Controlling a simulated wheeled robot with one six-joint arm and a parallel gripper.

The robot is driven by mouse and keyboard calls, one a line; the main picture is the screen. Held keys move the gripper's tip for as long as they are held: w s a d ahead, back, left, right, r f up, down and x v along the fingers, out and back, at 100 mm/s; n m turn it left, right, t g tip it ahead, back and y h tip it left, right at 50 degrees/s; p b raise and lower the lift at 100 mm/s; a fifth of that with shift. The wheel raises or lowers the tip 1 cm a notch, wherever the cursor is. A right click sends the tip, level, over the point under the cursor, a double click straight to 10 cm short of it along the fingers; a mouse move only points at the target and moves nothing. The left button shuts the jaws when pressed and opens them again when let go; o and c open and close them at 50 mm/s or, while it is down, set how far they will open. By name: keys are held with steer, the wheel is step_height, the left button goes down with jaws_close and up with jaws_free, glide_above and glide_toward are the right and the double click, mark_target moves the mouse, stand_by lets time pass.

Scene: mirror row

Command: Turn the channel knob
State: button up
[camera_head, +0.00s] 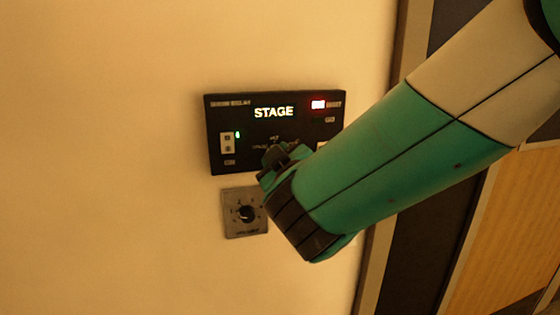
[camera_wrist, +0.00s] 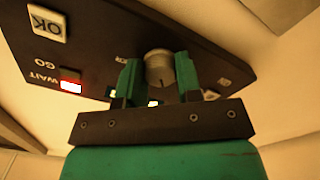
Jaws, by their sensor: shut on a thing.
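The black control panel (camera_head: 225,120) is on the cream wall, with "STAGE" lit on its display (camera_head: 273,112). It also fills the upper part of the wrist view (camera_wrist: 105,35). A round, pale metal channel knob (camera_wrist: 159,69) stands out from the panel. My gripper (camera_head: 283,158) reaches the panel's lower middle from the right and hides the knob in the head view. In the wrist view, the two green fingers of my gripper (camera_wrist: 158,78) are on either side of the knob, shut on it. The knob's pointer and small lettering are not readable.
A red lamp (camera_head: 318,104) is lit at the panel's upper right. A white rocker switch (camera_head: 228,143) with a green light is at the left. A grey plate with a black dial (camera_head: 246,213) is just below the panel. A door frame (camera_head: 392,150) is to the right.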

steer(key=shift+n, duration=2.2)
steer(key=o, duration=0.9)
steer(key=shift+o, duration=0.2)
steer(key=shift+s, duration=0.1)
steer(key=b+v, duration=0.6)
steer(key=v, duration=1.1)
steer(key=shift+d+b, duration=0.15)
steer(key=shift+b, duration=0.25)
steer(key=shift+s+r, duration=0.1)
